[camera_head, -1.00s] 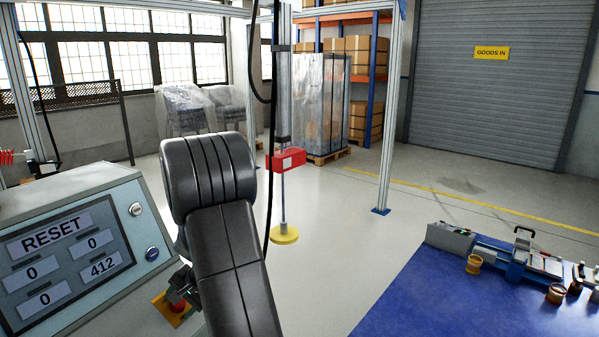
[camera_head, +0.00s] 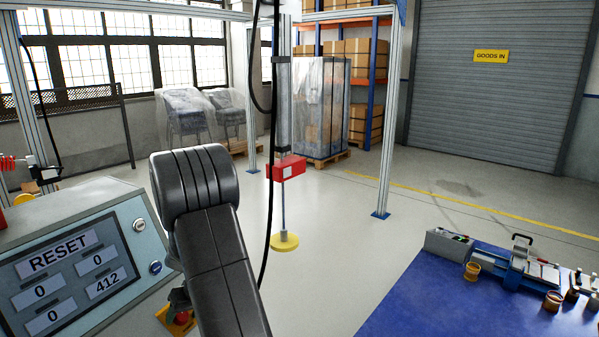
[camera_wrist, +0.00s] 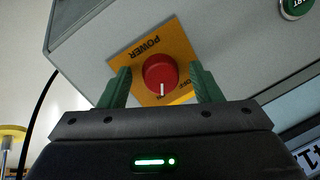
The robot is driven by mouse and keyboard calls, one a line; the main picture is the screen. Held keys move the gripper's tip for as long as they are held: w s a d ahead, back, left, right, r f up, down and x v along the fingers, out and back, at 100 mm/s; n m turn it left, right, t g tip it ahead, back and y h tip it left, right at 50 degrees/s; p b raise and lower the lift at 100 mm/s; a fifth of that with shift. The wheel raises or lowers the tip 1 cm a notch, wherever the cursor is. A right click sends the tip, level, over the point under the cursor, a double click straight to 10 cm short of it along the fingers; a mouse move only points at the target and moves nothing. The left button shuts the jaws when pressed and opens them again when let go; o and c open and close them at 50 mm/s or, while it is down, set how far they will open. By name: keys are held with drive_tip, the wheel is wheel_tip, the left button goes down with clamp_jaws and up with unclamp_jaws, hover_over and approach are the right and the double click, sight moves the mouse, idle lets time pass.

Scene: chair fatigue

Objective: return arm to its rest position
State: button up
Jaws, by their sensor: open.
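My gripper (camera_wrist: 160,88) is open in the wrist view, with its two green fingers apart. Between the fingers in that view is a red round knob (camera_wrist: 160,70) on a yellow plate marked POWER (camera_wrist: 180,46). I cannot tell whether the fingers touch the plate; they hold nothing. In the head view my black arm rises in front of the control console (camera_head: 90,210), and the red knob (camera_head: 182,317) shows low beside the arm. The gripper itself is mostly hidden there behind the arm.
The console screen (camera_head: 75,270) reads RESET, zeros and 412. A vertical cylinder with a red block (camera_head: 287,168) and yellow foot (camera_head: 285,242) hangs behind the arm. A blue-topped bench (camera_head: 440,295) with tools stands at right. Open floor lies between.

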drive_tip(key=shift+b+v, duration=0.6)
drive_tip(key=shift+v, duration=2)
drive_tip(key=shift+d, duration=0.1)
